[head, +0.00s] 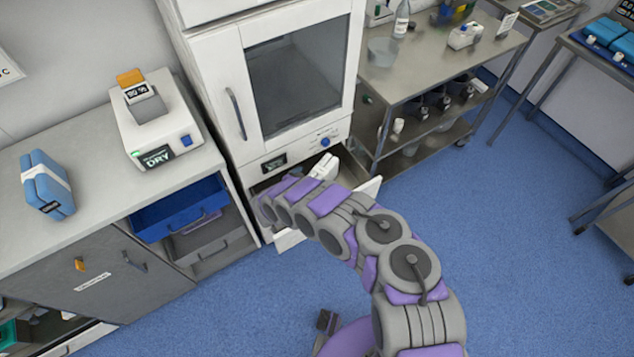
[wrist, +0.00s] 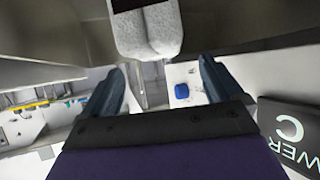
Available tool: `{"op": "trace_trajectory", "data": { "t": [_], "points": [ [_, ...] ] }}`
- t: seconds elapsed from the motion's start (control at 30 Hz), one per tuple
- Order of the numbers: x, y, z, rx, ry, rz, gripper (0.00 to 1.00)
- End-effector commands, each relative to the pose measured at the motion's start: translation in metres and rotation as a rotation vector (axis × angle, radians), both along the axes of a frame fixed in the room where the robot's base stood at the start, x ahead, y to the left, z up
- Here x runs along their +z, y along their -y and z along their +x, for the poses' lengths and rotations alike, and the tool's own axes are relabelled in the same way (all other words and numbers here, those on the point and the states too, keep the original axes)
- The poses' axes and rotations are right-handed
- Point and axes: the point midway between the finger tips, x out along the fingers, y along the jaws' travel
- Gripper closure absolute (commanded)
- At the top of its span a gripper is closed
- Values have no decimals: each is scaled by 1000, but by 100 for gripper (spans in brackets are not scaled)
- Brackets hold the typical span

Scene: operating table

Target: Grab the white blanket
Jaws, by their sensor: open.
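The white blanket (wrist: 150,32) shows in the wrist view as two rounded, fuzzy white folds at the top middle. My gripper (wrist: 162,68) is open, with its two dark fingers spread and nothing between them. The blanket lies just past the fingertips, toward the top of the picture, and appears apart from them. In the head view, my arm reaches to the open drawer (head: 289,239) under the white cabinet, and its end hides much of the drawer. A small white shape (head: 323,167) shows behind the arm; I cannot tell whether it is the blanket.
The white cabinet (head: 222,60) with a glass door stands above the drawer. A counter (head: 85,140) with a blue bin (head: 180,207) below is at left. A steel cart (head: 440,65) stands close at right. Blue floor (head: 510,250) is clear at right.

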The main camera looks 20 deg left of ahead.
Motion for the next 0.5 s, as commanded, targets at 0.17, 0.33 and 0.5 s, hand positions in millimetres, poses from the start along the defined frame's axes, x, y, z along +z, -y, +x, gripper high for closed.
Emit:
{"op": "trace_trajectory", "data": {
  "t": [0.17,0.33,0.5],
  "points": [
    [-12,-4,9,1,2,-6,6],
    [-27,5,28,-1,3,-11,6],
    [-29,12,40,2,3,-7,6]
  ]
}}
